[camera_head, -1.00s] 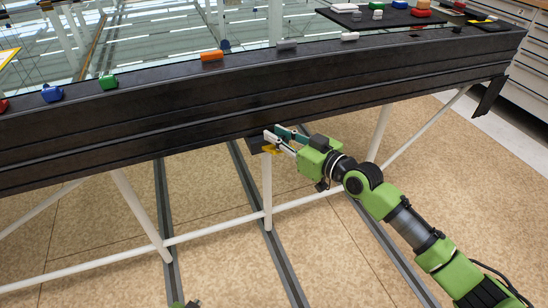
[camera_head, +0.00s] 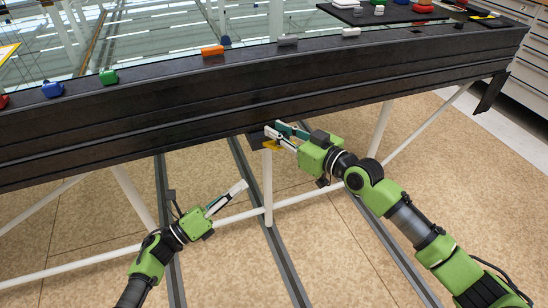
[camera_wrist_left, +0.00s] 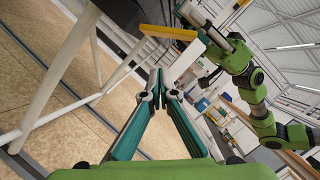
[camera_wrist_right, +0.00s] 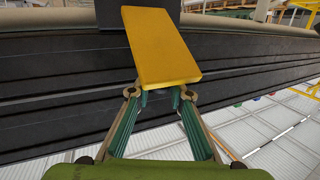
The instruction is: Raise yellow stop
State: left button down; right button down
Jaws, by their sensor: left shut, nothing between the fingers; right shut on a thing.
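The yellow stop (camera_wrist_right: 160,46) is a flat yellow plate under the black beam. In the head view the yellow stop (camera_head: 271,145) shows only as a small piece at the beam's lower edge. My right gripper (camera_head: 270,135) is at the plate and shut on its near end; its fingertips (camera_wrist_right: 160,92) show at the plate's end in the right wrist view. My left gripper (camera_head: 244,185) is shut and empty, below and left of the stop, apart from it. In the left wrist view the stop (camera_wrist_left: 168,32) is a yellow bar beyond the shut left fingers (camera_wrist_left: 160,80).
The long black beam (camera_head: 190,110) crosses above both grippers. Orange (camera_head: 212,50), green (camera_head: 108,77) and blue (camera_head: 52,89) pieces lie on its top. White legs (camera_head: 267,185) and a low white rail stand under it.

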jog(key=shift+w+d, duration=0.15)
jog(key=shift+d, duration=0.1)
jog(key=shift+f, duration=0.1)
pick_arm(q)
jog(key=w+d+r+m+g+h, duration=0.2)
jog(key=d+r, duration=0.4)
jog(key=d, duration=0.3)
jog(key=shift+w+d+r+m+g, duration=0.4)
jog(key=shift+w+m+g, duration=0.2)
jog(key=shift+w+m, duration=0.7)
pick_arm(e)
jog(key=shift+f, duration=0.1)
